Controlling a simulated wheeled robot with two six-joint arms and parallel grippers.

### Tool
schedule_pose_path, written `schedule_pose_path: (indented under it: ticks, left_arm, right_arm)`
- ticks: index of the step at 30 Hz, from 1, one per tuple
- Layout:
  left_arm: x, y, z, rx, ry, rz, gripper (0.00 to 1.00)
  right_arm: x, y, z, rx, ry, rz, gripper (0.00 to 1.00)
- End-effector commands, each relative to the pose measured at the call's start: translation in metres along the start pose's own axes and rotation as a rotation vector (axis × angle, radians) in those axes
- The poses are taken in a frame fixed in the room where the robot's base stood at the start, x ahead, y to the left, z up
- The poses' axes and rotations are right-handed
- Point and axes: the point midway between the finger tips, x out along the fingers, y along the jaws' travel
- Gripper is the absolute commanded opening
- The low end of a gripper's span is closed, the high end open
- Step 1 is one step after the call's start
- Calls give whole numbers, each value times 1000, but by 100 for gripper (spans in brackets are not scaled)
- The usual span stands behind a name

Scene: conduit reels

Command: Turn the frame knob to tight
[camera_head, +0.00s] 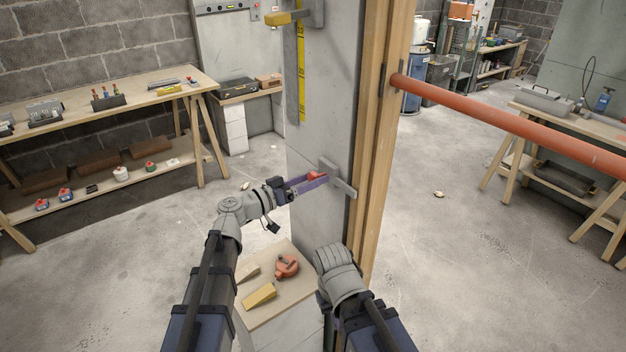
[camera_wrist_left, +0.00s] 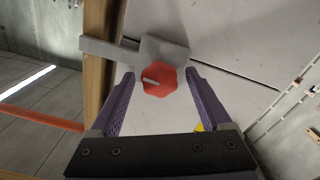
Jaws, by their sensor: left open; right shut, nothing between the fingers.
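The red frame knob (camera_head: 317,176) sits on a grey clamp bracket (camera_head: 345,189) on the upright panel beside the wooden frame. In the left wrist view the knob (camera_wrist_left: 164,85) is faceted, with a short pale mark on its face, pointing left. My left gripper (camera_head: 311,181) is open at the knob.
A red-orange conduit (camera_head: 510,125) runs right from the wooden post (camera_head: 381,150). Below the knob a low board (camera_head: 262,312) holds a yellow wedge (camera_head: 260,296) and an orange reel-like part (camera_head: 287,266).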

Motion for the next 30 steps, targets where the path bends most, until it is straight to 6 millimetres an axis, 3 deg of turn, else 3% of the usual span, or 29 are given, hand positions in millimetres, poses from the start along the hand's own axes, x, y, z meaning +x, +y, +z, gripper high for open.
schedule_pose_path:
  ticks: [6,13,26,30]
  left_arm:
    - [-37,1,1,0,1,-2,81]
    - [-66,1,1,0,0,-1,81]
    - [-72,0,1,0,-1,1,81]
    - [-71,5,17,-19,-65,-1,81]
  right_arm:
    - [1,0,0,0,0,0,0]
    - [1,0,0,0,0,0,0]
    - [1,0,0,0,0,0,0]
    - [1,0,0,0,0,0,0]
